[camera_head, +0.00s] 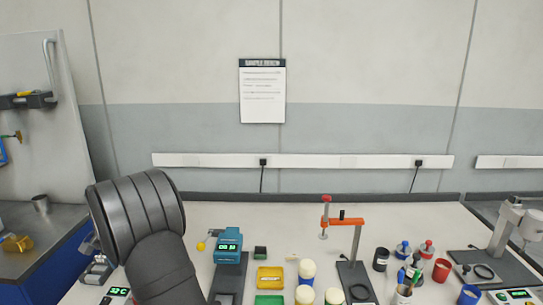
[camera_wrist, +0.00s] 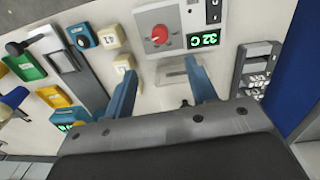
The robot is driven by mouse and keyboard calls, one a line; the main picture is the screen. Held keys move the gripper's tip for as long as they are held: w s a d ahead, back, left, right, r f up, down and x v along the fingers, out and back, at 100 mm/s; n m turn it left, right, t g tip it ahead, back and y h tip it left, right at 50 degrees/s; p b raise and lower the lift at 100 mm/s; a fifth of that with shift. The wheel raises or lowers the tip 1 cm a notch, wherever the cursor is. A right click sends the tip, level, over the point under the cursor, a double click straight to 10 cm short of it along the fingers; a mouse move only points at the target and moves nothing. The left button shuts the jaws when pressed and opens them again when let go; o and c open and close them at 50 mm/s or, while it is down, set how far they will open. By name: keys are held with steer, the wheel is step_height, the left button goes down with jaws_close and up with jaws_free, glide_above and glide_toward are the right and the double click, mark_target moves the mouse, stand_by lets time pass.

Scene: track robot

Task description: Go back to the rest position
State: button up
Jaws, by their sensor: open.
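My gripper (camera_wrist: 160,67) shows in the wrist view with its two blue fingers spread apart and nothing between them. It hangs over the bench top (camera_wrist: 150,100), close to a grey unit with a red knob (camera_wrist: 160,38) and a green display reading 32 C. In the head view my dark arm rises at the lower left in front of the bench, and the gripper itself is hidden or outside the picture.
The head view shows a teal device (camera_head: 228,247), an orange-armed stand (camera_head: 345,221), yellow-and-white jars (camera_head: 307,270), small bottles and a red cup (camera_head: 441,270). A side bench with a metal cup (camera_head: 40,203) stands left. The bench's back strip is mostly clear.

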steer(key=f, duration=1.3)
steer(key=shift+d+f, duration=0.2)
steer(key=shift+d, duration=0.1)
steer(key=shift+r, duration=0.1)
